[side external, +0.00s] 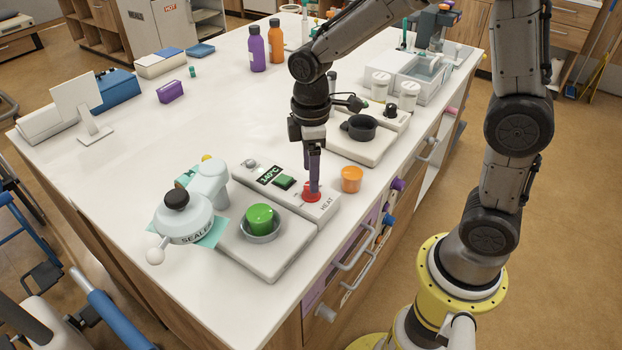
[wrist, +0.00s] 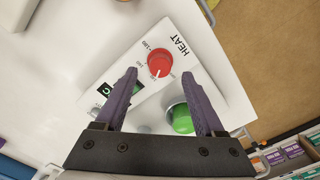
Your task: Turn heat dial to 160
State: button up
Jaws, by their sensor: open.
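The red heat dial (side external: 312,192) sits on a pale control panel marked HEAT, next to a display (side external: 270,175) that reads 140°C. In the wrist view the dial (wrist: 160,64) shows beyond the fingertips, with a white pointer mark and small scale numbers around it. My gripper (side external: 313,180) points down over the dial in the side view. Its two purple fingers are apart in the wrist view (wrist: 164,75), with nothing between them but the panel below. Whether the fingertips touch the dial cannot be told.
A hot plate carries a grey dish with a green object (side external: 260,217). A green button (side external: 284,182) is on the panel. An orange cup (side external: 351,178) stands close right of the dial. The sealer (side external: 185,215) is at left, and a dark pan (side external: 359,127) stands behind.

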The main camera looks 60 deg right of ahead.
jog(key=shift+f, duration=1.5)
grip_shut()
